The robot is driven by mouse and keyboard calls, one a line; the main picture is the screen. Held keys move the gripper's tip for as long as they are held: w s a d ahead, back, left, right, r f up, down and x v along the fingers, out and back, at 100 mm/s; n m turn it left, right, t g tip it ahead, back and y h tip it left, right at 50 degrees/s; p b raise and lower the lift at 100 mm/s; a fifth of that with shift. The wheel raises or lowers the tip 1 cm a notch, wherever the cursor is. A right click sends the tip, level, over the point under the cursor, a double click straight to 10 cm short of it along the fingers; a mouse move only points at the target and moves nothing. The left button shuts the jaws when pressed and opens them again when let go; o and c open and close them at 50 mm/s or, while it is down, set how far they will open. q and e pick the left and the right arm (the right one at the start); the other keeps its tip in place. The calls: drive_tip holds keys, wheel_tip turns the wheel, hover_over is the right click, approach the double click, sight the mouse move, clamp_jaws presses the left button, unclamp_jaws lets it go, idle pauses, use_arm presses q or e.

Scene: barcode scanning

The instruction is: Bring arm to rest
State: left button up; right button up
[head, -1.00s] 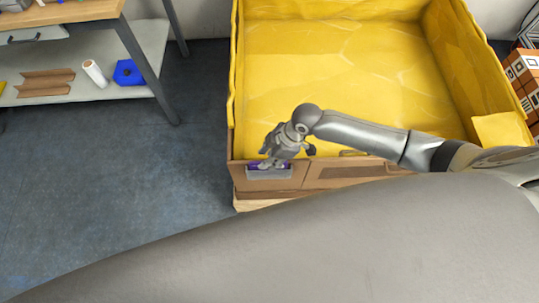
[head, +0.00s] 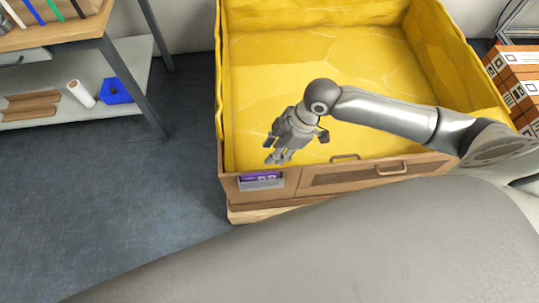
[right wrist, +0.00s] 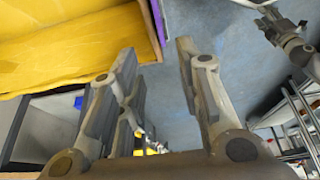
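My right arm comes in from the right in the head view. Its gripper (head: 278,158) hangs above the front left part of the yellow-lined crate (head: 225,188), pointing down. In the right wrist view the two fingers of the right gripper (right wrist: 158,75) stand apart with nothing between them. A purple-and-white label (head: 261,181) sits in a holder on the crate's front panel, just below the gripper and apart from it. Another gripper, seemingly my left one (right wrist: 280,28), shows small at the upper right of the right wrist view; its finger opening is unclear.
A workbench (head: 60,38) with a lower shelf stands at the left. The shelf holds a white roll (head: 81,94), a blue bin (head: 115,91) and brown pieces (head: 32,105). Brown boxes (head: 520,75) are stacked at the right. The floor left of the crate is clear.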

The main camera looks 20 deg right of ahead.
drive_tip(key=shift+d+r, duration=0.15)
drive_tip(key=shift+r, duration=0.2)
